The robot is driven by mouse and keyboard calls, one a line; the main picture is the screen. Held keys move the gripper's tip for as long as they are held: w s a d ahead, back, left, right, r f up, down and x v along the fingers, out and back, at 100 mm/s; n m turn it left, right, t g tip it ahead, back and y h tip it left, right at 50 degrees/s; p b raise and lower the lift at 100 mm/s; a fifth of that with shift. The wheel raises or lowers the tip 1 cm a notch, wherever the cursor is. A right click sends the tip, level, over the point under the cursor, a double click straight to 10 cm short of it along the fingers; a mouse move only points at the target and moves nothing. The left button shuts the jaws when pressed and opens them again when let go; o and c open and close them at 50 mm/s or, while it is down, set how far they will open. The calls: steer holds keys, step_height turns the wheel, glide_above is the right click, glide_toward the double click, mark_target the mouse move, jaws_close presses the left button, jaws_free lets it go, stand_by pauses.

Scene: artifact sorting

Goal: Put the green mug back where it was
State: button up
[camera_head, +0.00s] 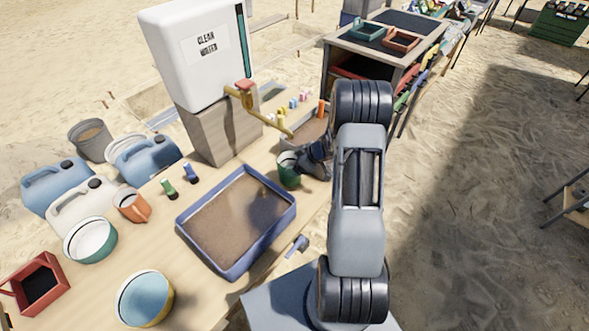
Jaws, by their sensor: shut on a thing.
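The green mug (288,171) is upright at the right side of the wooden table, just beyond the blue-rimmed tray. My gripper (304,163) comes in from the right and is shut on the mug. My arm and gripper hide part of its right side. I cannot tell whether the mug's base touches the table or hangs a little above it.
A blue-rimmed tray (182,222) of brown soil fills the table's middle. A white water tank (190,50) with a brass tap (262,115) stands on a block (220,132) behind the mug. Another tray (288,142) lies beyond the mug. Jugs and bowls crowd the left.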

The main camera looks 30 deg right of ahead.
steer(key=shift+f, duration=1.65)
steer(key=shift+f, duration=0.15)
steer(key=o, duration=0.7)
